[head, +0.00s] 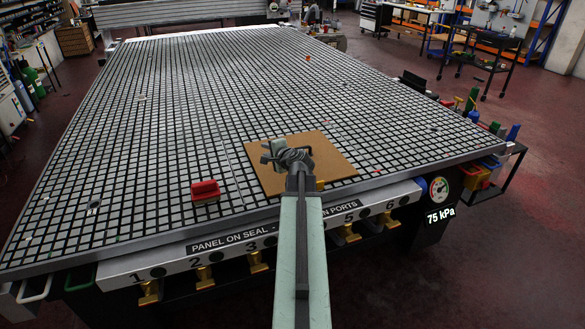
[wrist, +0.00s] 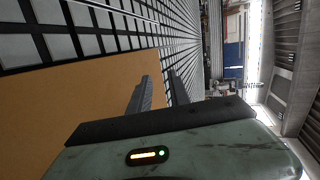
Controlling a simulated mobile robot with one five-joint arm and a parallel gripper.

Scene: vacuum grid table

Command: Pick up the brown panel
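The brown panel (head: 333,166) is a flat square sheet lying on the grid table near its front edge, right of centre. In the wrist view the panel (wrist: 65,105) fills the lower left. My gripper (head: 284,152) is over the panel in the head view, and my arm hides part of the panel's front. In the wrist view the gripper's two dark fingers (wrist: 160,88) stand apart with nothing between them. I cannot tell how high the fingertips are above the panel.
The grid table (head: 190,110) is mostly clear beyond the panel. A red block (head: 205,188) sits left of the panel near the front edge. Brass valves (head: 258,261) line the front rail. A gauge (head: 438,188) at the right front corner has a 75 kPa readout below it.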

